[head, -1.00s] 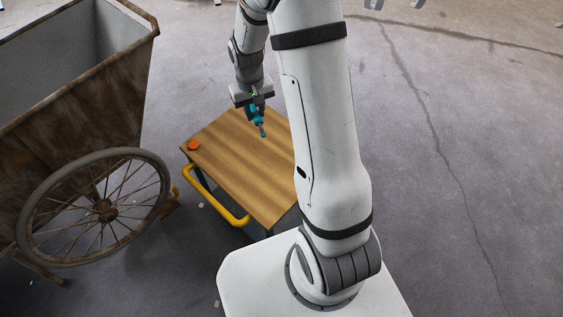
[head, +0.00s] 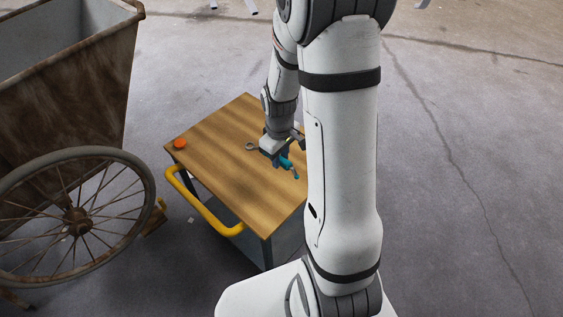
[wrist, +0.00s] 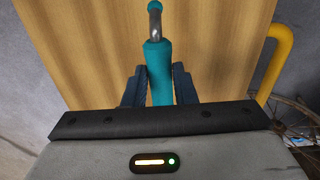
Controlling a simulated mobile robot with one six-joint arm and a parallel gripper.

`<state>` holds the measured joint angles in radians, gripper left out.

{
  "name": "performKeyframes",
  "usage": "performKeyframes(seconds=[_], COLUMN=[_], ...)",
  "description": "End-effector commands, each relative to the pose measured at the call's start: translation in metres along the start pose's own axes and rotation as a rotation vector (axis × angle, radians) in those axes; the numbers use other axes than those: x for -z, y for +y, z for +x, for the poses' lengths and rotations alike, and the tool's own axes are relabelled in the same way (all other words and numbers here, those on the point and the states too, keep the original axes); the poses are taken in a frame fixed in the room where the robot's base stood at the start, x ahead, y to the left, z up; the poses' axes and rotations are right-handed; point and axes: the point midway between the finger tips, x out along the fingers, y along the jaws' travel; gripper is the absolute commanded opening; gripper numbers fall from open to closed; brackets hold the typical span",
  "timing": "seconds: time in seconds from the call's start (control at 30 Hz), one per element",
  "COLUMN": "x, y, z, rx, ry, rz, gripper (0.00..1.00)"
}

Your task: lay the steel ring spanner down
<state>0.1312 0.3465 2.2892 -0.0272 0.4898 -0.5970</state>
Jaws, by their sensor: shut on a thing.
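My gripper (head: 281,157) is shut on the steel ring spanner (head: 287,163), low over the wooden top of the cart (head: 222,165). In the wrist view the spanner (wrist: 158,70) shows a teal sleeve between the two dark fingers (wrist: 158,88), then a bare steel neck and a small teal tip pointing away. In the head view a grey ring end shows left of the gripper and the teal end points to the lower right. The middle is hidden by the gripper. I cannot tell whether the spanner touches the wood.
An orange round object (head: 180,143) sits at the cart's left corner. A yellow handle (head: 203,207) runs along the cart's front left side. A rusty wheeled bin (head: 75,105) stands to the left.

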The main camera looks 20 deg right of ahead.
Motion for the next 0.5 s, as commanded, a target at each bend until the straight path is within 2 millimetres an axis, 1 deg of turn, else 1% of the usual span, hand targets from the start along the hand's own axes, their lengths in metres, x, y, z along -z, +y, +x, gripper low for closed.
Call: performKeyframes(seconds=[0.33,0.5], x=[-0.0003,-0.0035], y=[-0.0001,-0.0002], z=[-0.0003,0.0017], rx=[-0.001,0.000], ry=[0.001,0.007], rz=[-0.003,-0.002], gripper=[0.00,0.00])
